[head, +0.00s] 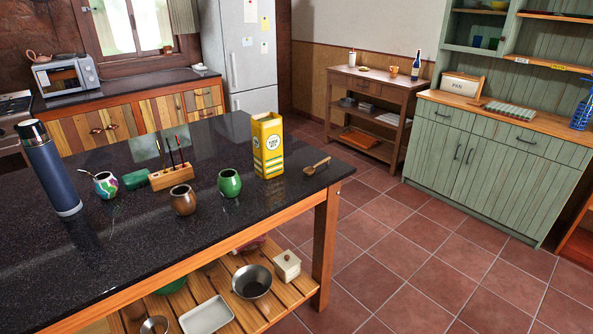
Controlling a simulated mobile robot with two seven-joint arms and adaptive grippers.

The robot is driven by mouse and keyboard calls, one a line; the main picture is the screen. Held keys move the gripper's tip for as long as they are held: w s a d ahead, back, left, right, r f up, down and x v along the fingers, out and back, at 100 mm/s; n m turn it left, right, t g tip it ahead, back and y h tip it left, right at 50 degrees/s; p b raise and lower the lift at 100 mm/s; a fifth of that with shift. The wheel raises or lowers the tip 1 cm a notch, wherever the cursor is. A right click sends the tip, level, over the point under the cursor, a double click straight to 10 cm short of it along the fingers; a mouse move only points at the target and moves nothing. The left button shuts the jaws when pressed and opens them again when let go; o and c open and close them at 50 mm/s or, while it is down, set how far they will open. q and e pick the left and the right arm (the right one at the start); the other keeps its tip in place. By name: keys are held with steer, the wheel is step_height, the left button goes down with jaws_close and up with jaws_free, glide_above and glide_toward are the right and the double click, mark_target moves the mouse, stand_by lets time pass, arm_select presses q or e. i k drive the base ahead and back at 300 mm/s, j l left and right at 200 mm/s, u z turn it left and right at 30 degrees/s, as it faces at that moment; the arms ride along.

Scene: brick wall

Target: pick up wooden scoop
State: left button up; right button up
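The wooden scoop (316,166) lies on the dark speckled countertop (130,240) of the island, near its right end. Its round bowl is toward the lower left and its handle points to the upper right. It lies just right of a yellow tin (267,146), with a small gap between them. Neither of my grippers shows in the head view.
Left of the tin stand a green cup (229,183), a brown cup (183,199), a wooden holder (171,177), a colourful cup (106,184) and a tall blue flask (50,168). The countertop's front is clear. Open tiled floor (420,250) lies right of the island, before green cabinets (490,170).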

mark_target(308, 170)
steer(key=i+l, duration=0.3)
steer(key=i, duration=0.15)
steer(key=i+l+z, duration=0.1)
steer(key=i+l, duration=0.25)
steer(key=i, duration=0.1)
